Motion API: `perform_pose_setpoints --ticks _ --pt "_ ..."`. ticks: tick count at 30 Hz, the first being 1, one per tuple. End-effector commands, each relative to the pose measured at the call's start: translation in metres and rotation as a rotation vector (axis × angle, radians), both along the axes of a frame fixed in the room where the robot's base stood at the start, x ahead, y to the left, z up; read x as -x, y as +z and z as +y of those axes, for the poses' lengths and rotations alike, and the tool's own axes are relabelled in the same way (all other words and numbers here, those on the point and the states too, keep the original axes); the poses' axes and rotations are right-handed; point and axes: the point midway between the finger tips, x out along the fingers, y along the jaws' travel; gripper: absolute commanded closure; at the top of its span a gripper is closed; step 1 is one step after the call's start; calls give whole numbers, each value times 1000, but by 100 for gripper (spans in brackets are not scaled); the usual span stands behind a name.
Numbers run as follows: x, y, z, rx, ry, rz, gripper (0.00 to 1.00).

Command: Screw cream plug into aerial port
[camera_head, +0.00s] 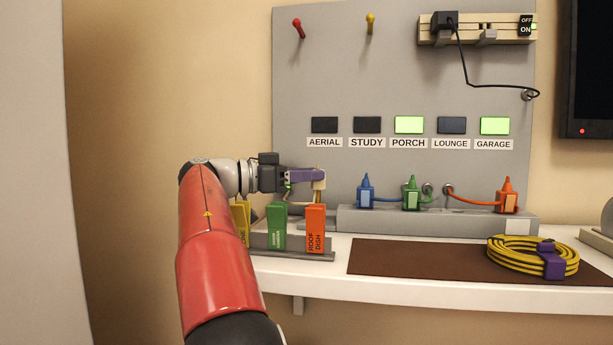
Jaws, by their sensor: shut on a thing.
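My gripper (306,176), with purple fingers, is level in front of the panel's lower left. It is shut on the cream plug (319,183), which shows as a small tan piece at the fingertips and points down. The AERIAL label (324,142) is on the panel above the gripper, with a dark indicator (324,124) over it. I cannot make out the aerial port itself; the gripper and the tags in front hide that area. Whether the plug touches a port cannot be told.
Yellow, green (277,226) and orange (316,229) tags stand in a grey rack (292,255) just below my gripper. Blue (365,193), green (411,195) and orange (507,196) plugs stand on the grey block (440,222) to the right. A coiled yellow cable (515,262) lies on the brown mat (420,262).

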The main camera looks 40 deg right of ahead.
Motion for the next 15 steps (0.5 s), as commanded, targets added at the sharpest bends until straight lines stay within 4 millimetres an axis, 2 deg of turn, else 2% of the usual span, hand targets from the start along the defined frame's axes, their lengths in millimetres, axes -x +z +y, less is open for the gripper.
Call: perform_pose_setpoints --ticks 1,6,15 --pt "0 0 0 0 0 1 70" --pt "0 0 0 0 0 1 48" --pt "-1 -1 1 0 0 1 48"
